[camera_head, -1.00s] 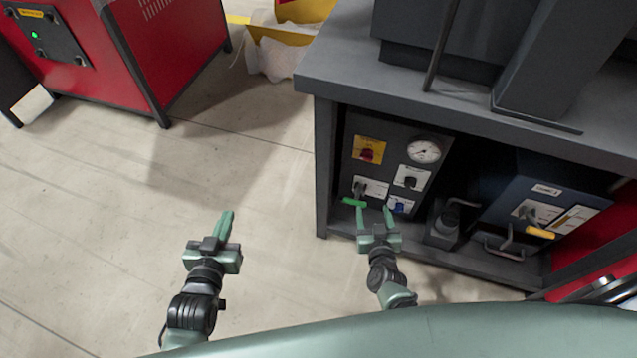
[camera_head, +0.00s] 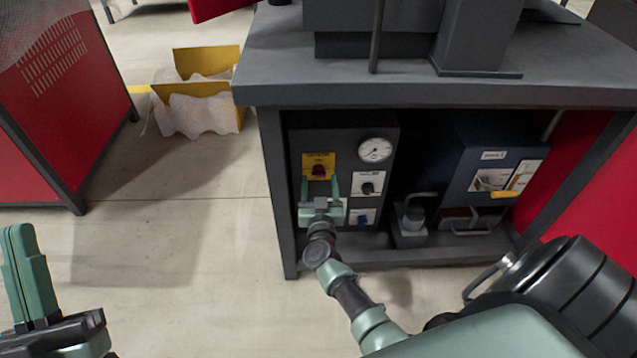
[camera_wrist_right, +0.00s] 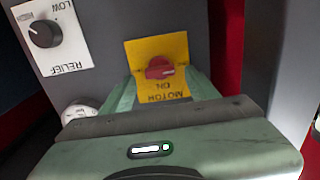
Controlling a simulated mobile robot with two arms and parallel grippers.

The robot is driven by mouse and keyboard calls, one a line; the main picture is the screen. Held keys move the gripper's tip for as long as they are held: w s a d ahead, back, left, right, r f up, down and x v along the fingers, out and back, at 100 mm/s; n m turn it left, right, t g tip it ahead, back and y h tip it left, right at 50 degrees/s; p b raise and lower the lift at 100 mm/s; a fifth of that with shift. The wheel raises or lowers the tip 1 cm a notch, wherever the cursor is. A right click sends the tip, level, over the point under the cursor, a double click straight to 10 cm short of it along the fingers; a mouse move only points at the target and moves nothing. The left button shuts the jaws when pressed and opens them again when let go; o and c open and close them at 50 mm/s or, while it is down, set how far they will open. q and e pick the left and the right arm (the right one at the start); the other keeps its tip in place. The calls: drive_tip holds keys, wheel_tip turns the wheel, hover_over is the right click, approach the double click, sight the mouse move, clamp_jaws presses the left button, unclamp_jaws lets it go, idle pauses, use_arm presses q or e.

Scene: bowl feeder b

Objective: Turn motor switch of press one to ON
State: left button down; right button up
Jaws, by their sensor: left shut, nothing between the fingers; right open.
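The motor switch is a red knob (camera_head: 318,170) on a yellow plate (camera_head: 319,158) at the upper left of the dark control panel under the press table. In the right wrist view the red knob (camera_wrist_right: 160,67) sits on the yellow plate (camera_wrist_right: 172,48), whose lettering "MOTOR ON" appears upside down. The knob's raised bar lies roughly crosswise there. My right gripper (camera_head: 320,181) is open, its fingertips just below the knob, one to each side; contact cannot be told. My left gripper (camera_head: 18,228) is shut and empty at the far left, away from the panel.
A blue-grey box (camera_head: 480,185) stands to the right. The table leg (camera_head: 276,190) borders the panel on the left. A yellow bin (camera_head: 205,90) stands on the floor.

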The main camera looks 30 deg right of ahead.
use_arm(q)
drive_tip(key=shift+s+a+r+t+h, duration=0.15)
drive_tip(key=shift+s+r+t+h, duration=0.35)
drive_tip(key=shift+s+r+t, duration=0.45)
use_arm(e)
drive_tip(key=shift+x, duration=0.85)
use_arm(q)
drive_tip(key=shift+s, duration=0.15)
use_arm(e)
clamp_jaws()
